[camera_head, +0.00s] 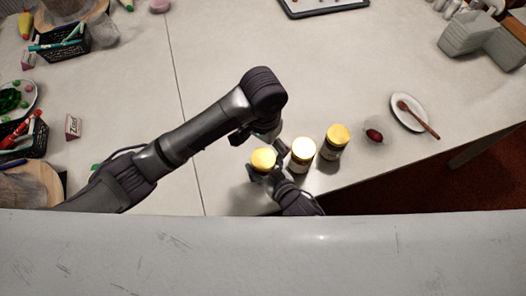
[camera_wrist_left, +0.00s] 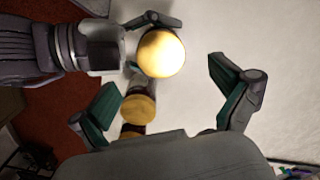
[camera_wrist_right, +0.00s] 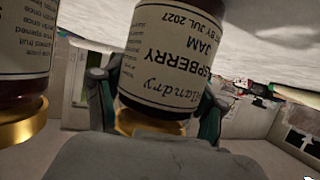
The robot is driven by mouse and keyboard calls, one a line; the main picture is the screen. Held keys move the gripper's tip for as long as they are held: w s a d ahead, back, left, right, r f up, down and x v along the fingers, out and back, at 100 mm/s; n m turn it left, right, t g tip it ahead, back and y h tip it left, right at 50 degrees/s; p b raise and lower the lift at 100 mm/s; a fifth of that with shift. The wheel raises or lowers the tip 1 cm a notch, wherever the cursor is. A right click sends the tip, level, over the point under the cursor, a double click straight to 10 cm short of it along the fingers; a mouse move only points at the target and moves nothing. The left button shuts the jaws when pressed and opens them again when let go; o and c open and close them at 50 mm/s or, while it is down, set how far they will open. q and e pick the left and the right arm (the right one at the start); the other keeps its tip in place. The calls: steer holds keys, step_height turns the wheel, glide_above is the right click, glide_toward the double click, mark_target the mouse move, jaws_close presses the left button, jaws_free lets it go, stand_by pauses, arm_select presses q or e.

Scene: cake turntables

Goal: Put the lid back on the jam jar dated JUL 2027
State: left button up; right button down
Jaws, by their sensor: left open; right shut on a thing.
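The raspberry jam jar dated JUL 2027 (camera_wrist_right: 172,45) fills the middle of the right wrist view, upside down in that picture. A gold lid (camera_wrist_right: 145,120) shows at its mouth end; I cannot tell whether it is fully seated. My right gripper (camera_head: 270,172) is shut on this jar, with a finger at either side. From above, the lid shows as a bright disc in the head view (camera_head: 263,158) and the left wrist view (camera_wrist_left: 161,53). My left gripper (camera_wrist_left: 170,100) is open and empty, close to the jar; its fingertips are partly hidden in the head view.
Two other gold-lidded jars, a middle one (camera_head: 303,155) and a right one (camera_head: 334,148), stand close to the right of the held jar, near the table edge. A plate with a spoon (camera_head: 408,115) lies farther right. Table (camera_head: 350,70) beyond the jars is clear.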

arm_select(q)
step_height(320, 180, up, 6)
steer(key=shift+w+a, duration=0.15)
steer(key=shift+r, duration=0.1)
arm_select(e)
jaws_free()
steer(key=shift+s, duration=0.1)
steer(key=v, duration=1.2)
stand_by(0.4)
